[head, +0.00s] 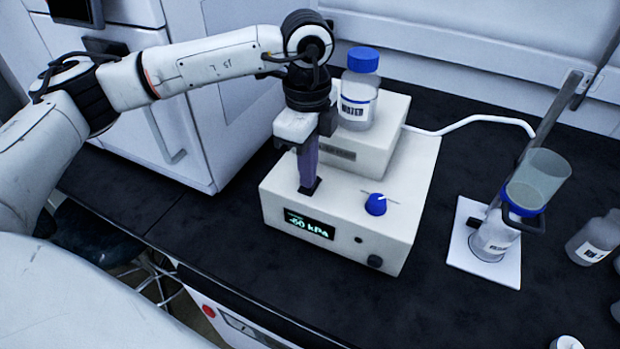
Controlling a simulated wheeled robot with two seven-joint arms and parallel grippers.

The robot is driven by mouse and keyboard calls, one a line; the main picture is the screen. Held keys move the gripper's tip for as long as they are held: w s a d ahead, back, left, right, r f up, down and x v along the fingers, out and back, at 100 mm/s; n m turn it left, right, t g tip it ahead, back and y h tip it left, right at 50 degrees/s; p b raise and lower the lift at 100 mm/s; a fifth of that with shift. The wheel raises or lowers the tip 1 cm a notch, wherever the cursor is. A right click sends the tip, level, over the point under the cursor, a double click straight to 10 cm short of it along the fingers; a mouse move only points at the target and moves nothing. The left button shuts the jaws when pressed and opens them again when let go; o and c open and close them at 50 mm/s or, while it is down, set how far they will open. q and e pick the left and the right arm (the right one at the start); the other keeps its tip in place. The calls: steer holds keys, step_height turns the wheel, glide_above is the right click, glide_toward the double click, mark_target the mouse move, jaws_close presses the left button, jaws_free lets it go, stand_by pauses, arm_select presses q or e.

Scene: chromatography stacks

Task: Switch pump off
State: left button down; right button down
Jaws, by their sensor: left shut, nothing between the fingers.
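The pump (345,215) is a white box on the black bench, and its lit display (309,225) appears to read -60 kPa. A blue knob (376,204) with a pale pointer line sits on its top face, to the right. My left gripper (311,187) is shut and empty, pointing down at the left part of the pump's top, left of the knob. Its tips are at or just above a dark spot there; contact cannot be told. My right gripper is out of view.
A blue-capped bottle (357,95) stands on the pump's raised back part. A white tube (470,122) runs right towards a filter funnel (538,178) on a stand. Loose bottles (592,238) stand at the far right. A white cabinet (190,120) is at the left.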

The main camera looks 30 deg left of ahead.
arm_select(q)
step_height(320, 180, up, 7)
steer(key=p, duration=0.4)
steer(key=shift+p, duration=0.35)
steer(key=shift+f, duration=0.15)
stand_by(0.4)
